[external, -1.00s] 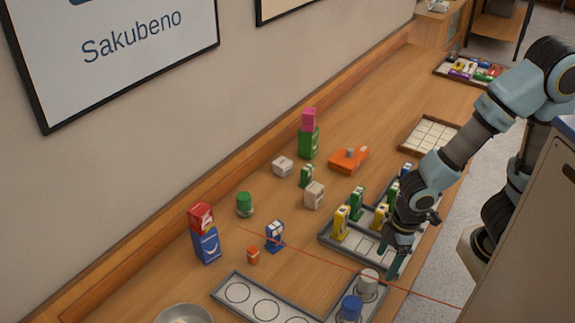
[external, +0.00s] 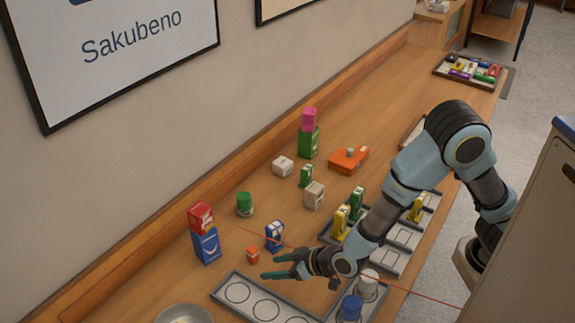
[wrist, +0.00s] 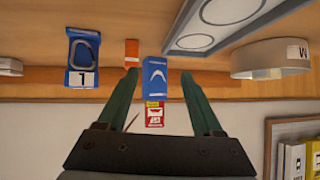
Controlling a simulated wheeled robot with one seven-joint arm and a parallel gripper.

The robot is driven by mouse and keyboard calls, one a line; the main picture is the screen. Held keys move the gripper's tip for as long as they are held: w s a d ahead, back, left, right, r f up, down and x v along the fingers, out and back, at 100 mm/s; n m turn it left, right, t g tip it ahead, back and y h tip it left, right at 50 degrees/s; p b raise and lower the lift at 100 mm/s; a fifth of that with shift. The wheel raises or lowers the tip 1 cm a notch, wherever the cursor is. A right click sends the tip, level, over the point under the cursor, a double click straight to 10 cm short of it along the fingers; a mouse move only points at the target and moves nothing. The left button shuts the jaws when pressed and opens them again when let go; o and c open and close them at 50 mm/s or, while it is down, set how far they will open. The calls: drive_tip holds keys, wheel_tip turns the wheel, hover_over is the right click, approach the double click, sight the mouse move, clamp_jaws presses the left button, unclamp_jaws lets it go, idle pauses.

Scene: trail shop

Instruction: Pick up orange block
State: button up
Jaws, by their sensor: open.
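The small orange block (external: 252,256) stands on the wooden counter, in front of the blue box and left of a small blue-and-white block. It also shows in the wrist view as an orange upright block (wrist: 131,50), just beyond the tip of the left finger. My gripper (external: 269,267) is open and empty, low over the counter, with its fingers pointing left toward the block. In the wrist view the open fingers (wrist: 158,78) stand either side of the blue box in the background; the orange block is off to the left of their middle.
The blue-and-white block (external: 274,236) stands close to my fingers. A blue box (external: 207,246) with a red box (external: 201,216) on top is behind the orange block. A grey circle tray (external: 225,288) and a metal bowl (external: 184,315) lie nearer the front. A green jar (external: 245,204) stands farther back.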

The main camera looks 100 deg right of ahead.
sight(249, 249)
drive_tip(key=d+h, duration=0.1)
drive_tip(key=d+f+m+h, duration=0.1)
drive_tip(key=d, duration=0.1)
drive_tip(key=w+d+m+h, duration=0.1)
drive_tip(key=d+h, duration=0.1)
drive_tip(key=shift+f+g+b, duration=0.3)
drive_tip(key=shift+f+g, duration=0.1)
drive_tip(key=x, duration=0.3)
drive_tip(key=p+x, duration=0.1)
drive_tip(key=x, duration=0.2)
drive_tip(key=p+x, duration=0.1)
drive_tip(key=x, duration=0.3)
drive_tip(key=shift+w+d+r, duration=0.1)
drive_tip(key=shift+d+r, duration=0.1)
clamp_jaws()
